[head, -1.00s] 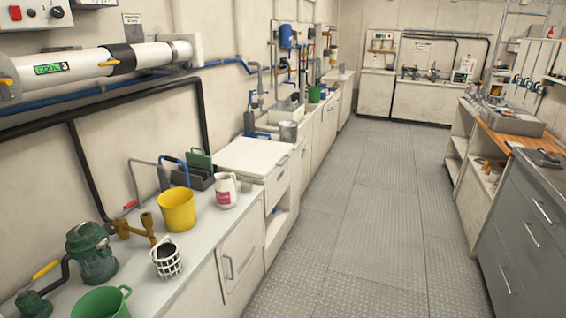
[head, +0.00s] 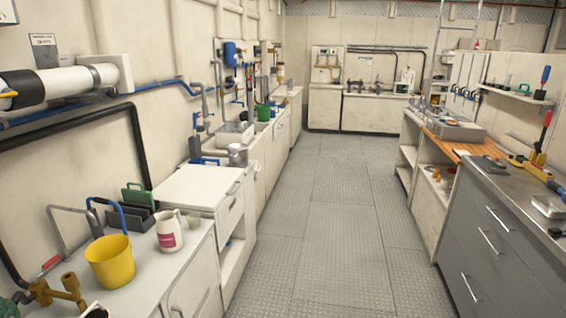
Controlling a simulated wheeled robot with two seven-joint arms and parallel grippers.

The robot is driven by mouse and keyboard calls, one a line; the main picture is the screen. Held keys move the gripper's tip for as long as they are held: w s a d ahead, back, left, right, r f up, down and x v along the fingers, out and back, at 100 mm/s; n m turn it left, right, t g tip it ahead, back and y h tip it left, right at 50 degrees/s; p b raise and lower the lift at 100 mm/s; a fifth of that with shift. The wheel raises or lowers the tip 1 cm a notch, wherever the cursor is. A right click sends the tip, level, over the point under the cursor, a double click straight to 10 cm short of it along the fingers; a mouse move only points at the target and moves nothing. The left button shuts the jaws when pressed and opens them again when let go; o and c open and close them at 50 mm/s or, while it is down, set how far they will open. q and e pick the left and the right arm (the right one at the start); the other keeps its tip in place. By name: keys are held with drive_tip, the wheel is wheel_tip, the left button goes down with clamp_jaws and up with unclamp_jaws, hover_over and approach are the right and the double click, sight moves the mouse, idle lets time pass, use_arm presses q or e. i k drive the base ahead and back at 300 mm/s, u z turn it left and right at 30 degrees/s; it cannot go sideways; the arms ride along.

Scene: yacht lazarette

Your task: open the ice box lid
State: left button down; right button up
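A white chest-like unit with a flat, closed top (head: 197,186) stands along the left wall, past the near counter. It looks like the ice box, but no label can be read. A handle shows on the side that faces the aisle. Its top lies flat and bare. Neither of my grippers shows in the head view.
The left counter holds a yellow bucket (head: 109,262), a white and pink jug (head: 169,232) and a dark rack (head: 127,217). A metal pot (head: 238,155) stands beyond the white unit. Grey drawers (head: 497,245) line the right. The grey floor aisle (head: 335,205) is clear.

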sight(199, 187)
drive_tip(key=z, duration=0.45)
drive_tip(key=i, duration=1.95)
drive_tip(key=u, duration=0.45)
drive_tip(key=i, duration=1.5)
drive_tip(key=u, duration=1.2)
